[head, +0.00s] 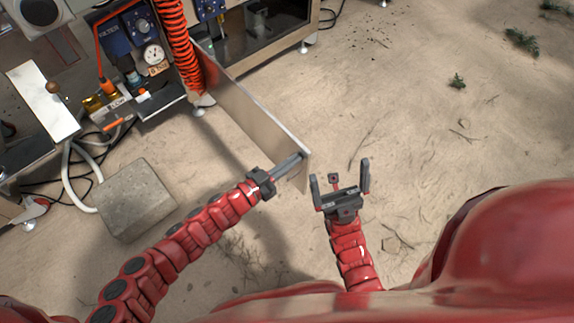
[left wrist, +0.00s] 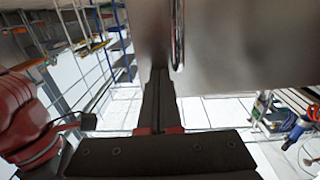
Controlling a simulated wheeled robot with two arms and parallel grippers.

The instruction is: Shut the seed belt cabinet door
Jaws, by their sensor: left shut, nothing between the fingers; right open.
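The seed belt cabinet door (head: 247,103) is a flat metal panel standing open, swung out from the cabinet toward me. My left gripper (head: 299,157) is shut and empty, with its fingertips at the door's free end; I cannot tell whether they touch. In the left wrist view the door (left wrist: 235,45) fills the upper middle with a bar-shaped handle (left wrist: 178,38) on it, and the shut fingers (left wrist: 158,90) reach up to its lower left part. My right gripper (head: 340,183) is open and empty, to the right of the door's end and apart from it.
The machine holds a blue gauge unit (head: 138,27) and a coiled orange hose (head: 176,45) near the door's far end. A concrete block (head: 135,198) lies on the sandy ground left of the door, near hoses and cables.

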